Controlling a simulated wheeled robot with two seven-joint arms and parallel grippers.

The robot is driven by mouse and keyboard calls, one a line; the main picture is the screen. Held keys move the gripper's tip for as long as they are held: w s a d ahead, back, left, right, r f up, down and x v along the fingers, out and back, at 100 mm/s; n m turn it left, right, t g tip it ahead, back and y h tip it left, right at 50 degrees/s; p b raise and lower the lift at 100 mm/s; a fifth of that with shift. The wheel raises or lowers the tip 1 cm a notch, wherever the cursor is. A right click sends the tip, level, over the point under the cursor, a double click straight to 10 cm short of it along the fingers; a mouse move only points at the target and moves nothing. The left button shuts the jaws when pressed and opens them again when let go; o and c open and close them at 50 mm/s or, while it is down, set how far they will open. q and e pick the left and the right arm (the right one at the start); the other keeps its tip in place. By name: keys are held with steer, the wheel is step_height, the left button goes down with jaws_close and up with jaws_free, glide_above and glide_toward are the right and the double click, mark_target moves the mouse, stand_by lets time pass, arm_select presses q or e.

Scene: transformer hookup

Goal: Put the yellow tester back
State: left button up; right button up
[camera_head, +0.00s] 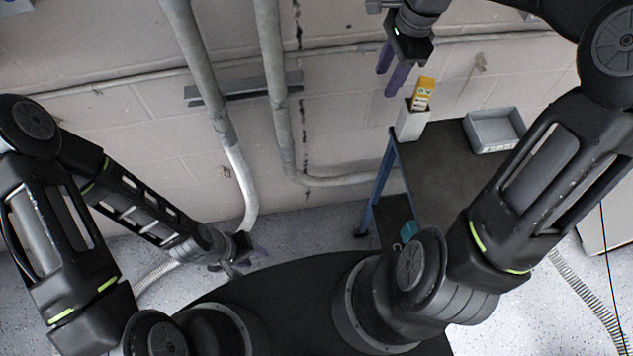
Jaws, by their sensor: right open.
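The yellow tester (423,90) stands upright in a white holder (411,123) at the back left corner of a dark-topped cart (452,170). Its lower part is hidden inside the holder. My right gripper (391,83) is open, with two purple fingers apart and nothing between them. My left gripper (246,259) is low at the left, over the floor and far from the tester. Its fingers are small and partly hidden, so their opening is unclear.
A grey tray (494,130) sits on the cart, right of the holder. Grey pipes (275,90) run down the wall at the left. A teal object (408,231) shows below the cart top. The cart top's middle is clear. A ribbed hose (588,300) lies at the right.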

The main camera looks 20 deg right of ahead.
steer(key=s+a+f+n+y, duration=0.15)
steer(key=a+f+n, duration=0.25)
steer(key=a+f, duration=0.45)
steer(key=s+a+f+n+y, duration=0.15)
steer(key=a+f+n, duration=0.35)
steer(key=f, duration=0.7)
steer(key=s+a+f+n, duration=0.4)
steer(key=s+f, duration=0.2)
steer(key=s, duration=0.2)
steer(key=s+a+f+n, duration=0.3)
steer(key=s+f, duration=0.3)
steer(key=s, duration=0.2)
steer(key=shift+s+a+n+h, duration=0.25)
steer(key=shift+a+n+h, duration=0.15)
steer(key=shift+n, duration=0.1)
steer(key=shift+f, duration=0.15)
